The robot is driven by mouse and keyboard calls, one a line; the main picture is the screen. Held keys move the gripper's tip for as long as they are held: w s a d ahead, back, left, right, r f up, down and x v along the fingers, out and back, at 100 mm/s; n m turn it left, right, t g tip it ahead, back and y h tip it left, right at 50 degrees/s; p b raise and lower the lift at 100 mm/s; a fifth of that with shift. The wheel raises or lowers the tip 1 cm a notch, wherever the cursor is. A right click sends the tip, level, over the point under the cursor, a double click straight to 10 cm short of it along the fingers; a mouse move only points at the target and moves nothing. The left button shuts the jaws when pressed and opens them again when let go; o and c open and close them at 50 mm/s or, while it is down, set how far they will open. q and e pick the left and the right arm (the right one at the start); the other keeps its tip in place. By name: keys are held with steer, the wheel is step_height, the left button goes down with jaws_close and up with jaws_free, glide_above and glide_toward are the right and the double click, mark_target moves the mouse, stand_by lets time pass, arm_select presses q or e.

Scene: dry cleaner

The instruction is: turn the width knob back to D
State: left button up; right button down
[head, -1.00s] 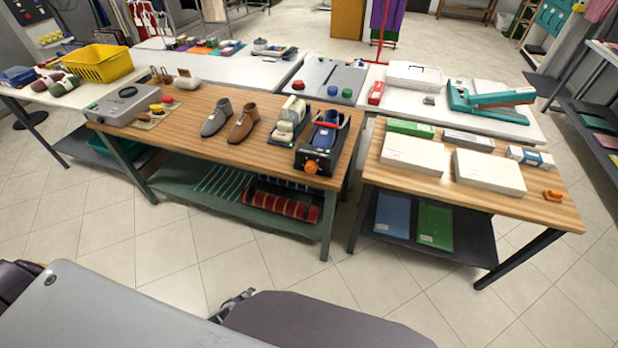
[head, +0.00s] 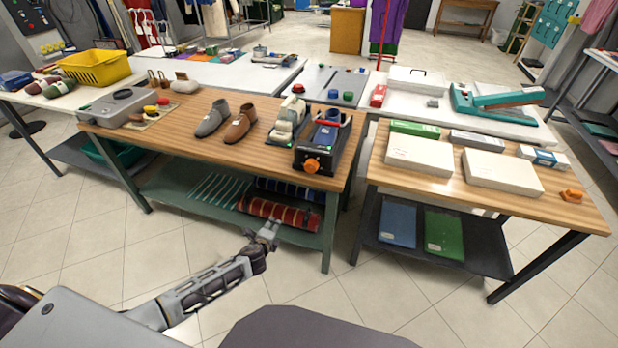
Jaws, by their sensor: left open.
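In the head view an orange knob (head: 312,166) sits on the front face of a black machine (head: 322,142) at the right end of the wooden workbench. Its letter markings are too small to read. My left gripper (head: 269,230) is in front of the bench, below and left of the knob, near the lower shelf's front edge. It is open and empty, and apart from the knob. My right gripper is not in view.
A grey and a brown shoe (head: 240,123) and a cream machine (head: 288,121) stand left of the black machine. A striped roll (head: 279,213) lies on the shelf behind my gripper. A second table (head: 380,178) with white boxes stands right, across a narrow gap.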

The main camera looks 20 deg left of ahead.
arm_select(q)
steer(key=w+d+r+m+t+h+b, duration=0.1)
steer(key=d+r+m+t+b, duration=0.2)
steer(key=r, duration=0.7)
steer(key=d+r+m+t+h+b, duration=0.1)
steer(key=d+r+m+t+b, duration=0.2)
steer(key=d+r+m+b, duration=0.3)
step_height(320, 180, up, 4)
steer(key=shift+w+d+r+t+h, duration=0.15)
steer(key=shift+w+d+t+h, duration=0.2)
steer(key=shift+d, duration=0.2)
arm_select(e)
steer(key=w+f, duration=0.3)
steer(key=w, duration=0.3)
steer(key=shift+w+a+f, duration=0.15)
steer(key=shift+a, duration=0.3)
arm_select(q)
steer(key=shift+w, duration=0.15)
glide_toward(310, 169)
steer(key=shift+w+d+r+b, duration=0.1)
steer(key=shift+w+b, duration=0.25)
steer(key=shift+w, duration=4.15)
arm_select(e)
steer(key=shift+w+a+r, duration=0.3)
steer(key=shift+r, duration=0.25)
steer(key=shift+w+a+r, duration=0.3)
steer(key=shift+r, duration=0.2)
